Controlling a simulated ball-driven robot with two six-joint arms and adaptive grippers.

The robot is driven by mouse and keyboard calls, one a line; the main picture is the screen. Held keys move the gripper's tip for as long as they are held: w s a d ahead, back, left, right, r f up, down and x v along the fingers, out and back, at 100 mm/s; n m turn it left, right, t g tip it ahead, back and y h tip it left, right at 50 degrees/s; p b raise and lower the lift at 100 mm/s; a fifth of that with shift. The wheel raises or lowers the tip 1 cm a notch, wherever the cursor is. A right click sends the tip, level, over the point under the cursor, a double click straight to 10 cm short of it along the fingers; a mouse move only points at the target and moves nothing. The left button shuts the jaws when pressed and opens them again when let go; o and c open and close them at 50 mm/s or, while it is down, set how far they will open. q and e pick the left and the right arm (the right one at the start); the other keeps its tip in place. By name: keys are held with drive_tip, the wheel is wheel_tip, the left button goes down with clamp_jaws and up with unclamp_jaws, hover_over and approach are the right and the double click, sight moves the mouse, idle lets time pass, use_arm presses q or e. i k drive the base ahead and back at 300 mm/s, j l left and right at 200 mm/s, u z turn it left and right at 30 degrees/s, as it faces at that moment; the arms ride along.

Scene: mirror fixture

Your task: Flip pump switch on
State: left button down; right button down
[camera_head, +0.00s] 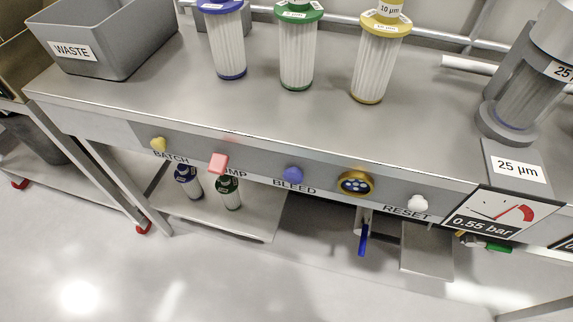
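The pump switch (219,162) is a pink-red block on the front panel of the steel bench, left of the middle of the head view. It covers the first letters of its label, of which "MP" shows. I cannot tell from its shape whether it stands on or off. Neither of my grippers is in view.
A yellow knob (158,144) at BATCH sits left of the switch. Right of it are a blue knob (293,174) at BLEED, a gold-ringed fitting (356,184), a white knob (418,203) at RESET and a 0.55 bar gauge (490,213). Filter cartridges and a waste bin (108,45) stand above.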

sight(218, 162)
drive_tip(key=k+j+z, duration=0.1)
drive_tip(key=j, duration=0.3)
drive_tip(key=k+j+z, duration=0.1)
drive_tip(key=j, duration=0.3)
drive_tip(key=k+j+z, duration=0.1)
drive_tip(key=j, duration=0.3)
drive_tip(key=k+j+z, duration=0.1)
drive_tip(key=k+j, duration=0.3)
drive_tip(key=j, duration=0.3)
drive_tip(key=k+j+z, duration=0.15)
drive_tip(key=j, duration=0.25)
